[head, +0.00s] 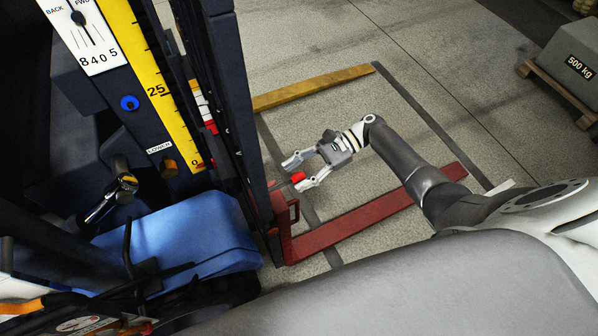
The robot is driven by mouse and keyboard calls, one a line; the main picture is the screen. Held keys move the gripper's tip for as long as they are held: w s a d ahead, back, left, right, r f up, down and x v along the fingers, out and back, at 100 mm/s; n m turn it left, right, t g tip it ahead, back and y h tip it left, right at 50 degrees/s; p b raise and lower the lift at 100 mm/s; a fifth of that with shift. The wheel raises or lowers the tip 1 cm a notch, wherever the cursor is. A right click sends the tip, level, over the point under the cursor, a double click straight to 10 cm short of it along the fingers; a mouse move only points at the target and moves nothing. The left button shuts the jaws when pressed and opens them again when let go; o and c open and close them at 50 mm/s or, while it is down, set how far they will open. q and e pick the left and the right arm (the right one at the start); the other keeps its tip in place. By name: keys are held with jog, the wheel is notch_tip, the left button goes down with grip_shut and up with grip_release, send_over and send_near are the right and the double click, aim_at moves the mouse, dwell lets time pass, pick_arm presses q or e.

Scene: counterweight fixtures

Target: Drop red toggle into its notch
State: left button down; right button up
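My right gripper (294,175) reaches in from the right, low beside the dark mast. Its two fingers are spread apart. A small red piece (298,177), perhaps the red toggle, shows between the fingertips, close to the lower finger. I cannot tell whether it touches that finger, or what it is mounted on. A red loop-like handle (293,211) stands on the heel of the red fork (370,216), just below the gripper. I cannot make out a notch. My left gripper is not in view.
The dark mast (232,100) stands left of the gripper, beside a yellow scale (150,75). A yellow fork (315,88) lies farther back. A blue seat-like block (185,235) is at lower left. A 500 kg weight (573,65) sits at upper right. Floor between the forks is clear.

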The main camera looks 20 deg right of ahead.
jog(key=shift+d, duration=0.25)
jog(key=v, duration=1.1)
jog(key=shift+d+r, duration=0.15)
jog(key=shift+d, duration=0.1)
